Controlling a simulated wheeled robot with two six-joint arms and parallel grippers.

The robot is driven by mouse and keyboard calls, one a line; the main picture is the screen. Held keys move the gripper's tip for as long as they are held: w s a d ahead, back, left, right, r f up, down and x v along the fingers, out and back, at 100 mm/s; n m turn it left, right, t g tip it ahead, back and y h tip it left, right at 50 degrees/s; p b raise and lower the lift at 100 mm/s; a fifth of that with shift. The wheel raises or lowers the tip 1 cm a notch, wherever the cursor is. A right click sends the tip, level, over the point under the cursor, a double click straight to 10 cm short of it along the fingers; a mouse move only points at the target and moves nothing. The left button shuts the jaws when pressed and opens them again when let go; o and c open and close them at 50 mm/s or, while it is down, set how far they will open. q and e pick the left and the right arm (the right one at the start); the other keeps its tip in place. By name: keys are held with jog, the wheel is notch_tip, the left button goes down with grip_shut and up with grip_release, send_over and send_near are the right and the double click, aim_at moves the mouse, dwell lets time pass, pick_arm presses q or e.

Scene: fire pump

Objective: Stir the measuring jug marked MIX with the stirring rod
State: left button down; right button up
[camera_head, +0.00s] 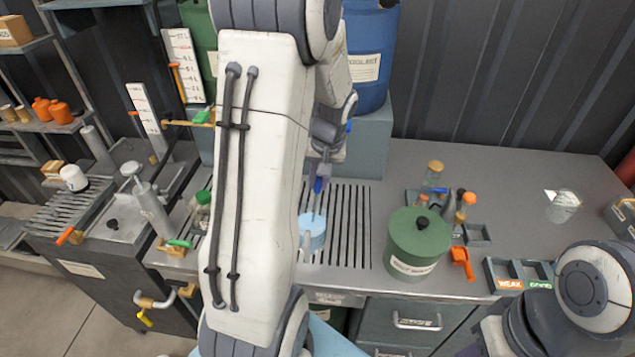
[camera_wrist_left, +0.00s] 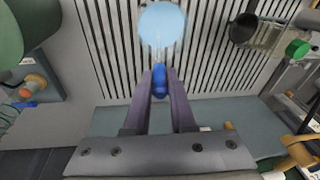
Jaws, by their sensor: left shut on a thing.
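My left gripper (camera_head: 321,165) is shut on the blue handle of the stirring rod (camera_head: 318,187). In the left wrist view the blue handle (camera_wrist_left: 159,82) sits between the fingertips, and a thin clear shaft runs from it toward the jug. A jug with light blue liquid (camera_head: 312,232) stands on the slotted drain grate, below the gripper. In the left wrist view the round blue liquid (camera_wrist_left: 162,22) shows at the top edge. The rod's lower end overlaps the liquid; how deep it reaches is unclear. No MIX mark is readable. My right gripper is out of view.
A lidded green pot (camera_head: 418,245) stands right of the grate (camera_head: 350,220). A clear vessel (camera_head: 563,207) stands at the far right. A glass vessel with a green part (camera_wrist_left: 265,38) stands left of the jug.

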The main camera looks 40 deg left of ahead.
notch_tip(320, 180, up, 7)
jog(key=p, duration=0.6)
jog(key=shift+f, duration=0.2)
dwell(0.8)
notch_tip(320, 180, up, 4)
jog(key=p, duration=0.4)
dwell(1.2)
